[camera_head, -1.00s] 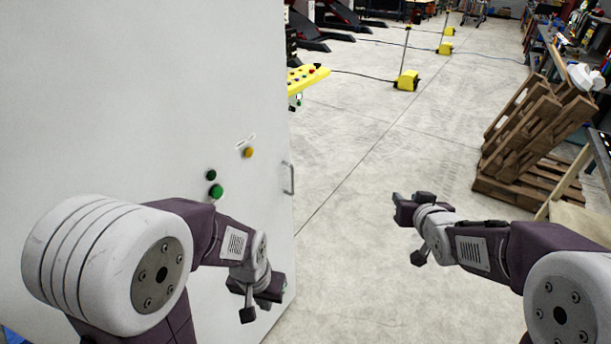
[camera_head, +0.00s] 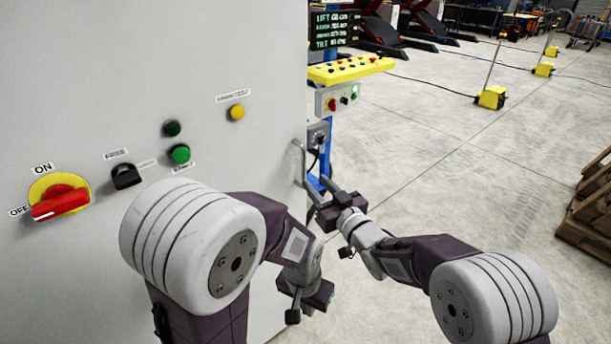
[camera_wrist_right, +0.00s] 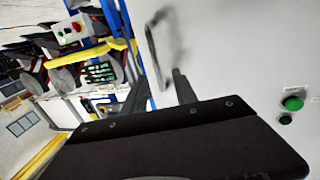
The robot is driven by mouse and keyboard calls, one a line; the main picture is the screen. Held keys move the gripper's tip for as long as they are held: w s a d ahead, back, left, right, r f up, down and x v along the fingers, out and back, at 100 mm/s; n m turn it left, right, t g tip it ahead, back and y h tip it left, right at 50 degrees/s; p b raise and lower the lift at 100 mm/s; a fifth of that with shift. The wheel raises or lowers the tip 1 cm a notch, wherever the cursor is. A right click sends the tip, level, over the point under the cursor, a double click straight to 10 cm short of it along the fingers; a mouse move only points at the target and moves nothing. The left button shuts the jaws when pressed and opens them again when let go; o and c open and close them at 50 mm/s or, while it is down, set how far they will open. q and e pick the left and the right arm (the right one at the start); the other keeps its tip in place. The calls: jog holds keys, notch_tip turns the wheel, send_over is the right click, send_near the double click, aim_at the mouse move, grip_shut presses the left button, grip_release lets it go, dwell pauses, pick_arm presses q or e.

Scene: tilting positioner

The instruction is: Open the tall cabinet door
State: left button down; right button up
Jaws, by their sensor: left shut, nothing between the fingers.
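The tall cabinet door (camera_head: 220,50) is a large pale panel filling the left of the head view, and it appears shut. Its bar handle (camera_head: 299,163) is at the right edge; it also shows in the right wrist view (camera_wrist_right: 153,50). My right gripper (camera_head: 317,184) is open just in front of the handle's lower part. In the right wrist view its two fingers (camera_wrist_right: 160,88) point toward the handle, one on each side of its line; I cannot tell whether they touch it. My left gripper (camera_head: 314,300) is shut and empty, low by the door's lower right edge.
The door carries a red rotary switch (camera_head: 60,203), a black selector (camera_head: 126,176), green buttons (camera_head: 180,154) and a yellow lamp (camera_head: 237,112). A yellow control panel (camera_head: 350,69) on a blue post stands beyond the handle. Open concrete floor (camera_head: 440,150) lies to the right; pallets (camera_head: 590,210) at far right.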

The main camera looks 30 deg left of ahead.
aim_at(305, 168)
jog(key=p+x, duration=0.1)
jog(key=x, duration=0.8)
jog(key=shift+w+d, duration=0.15)
jog(key=shift+w, duration=0.1)
grip_shut()
dwell(1.1)
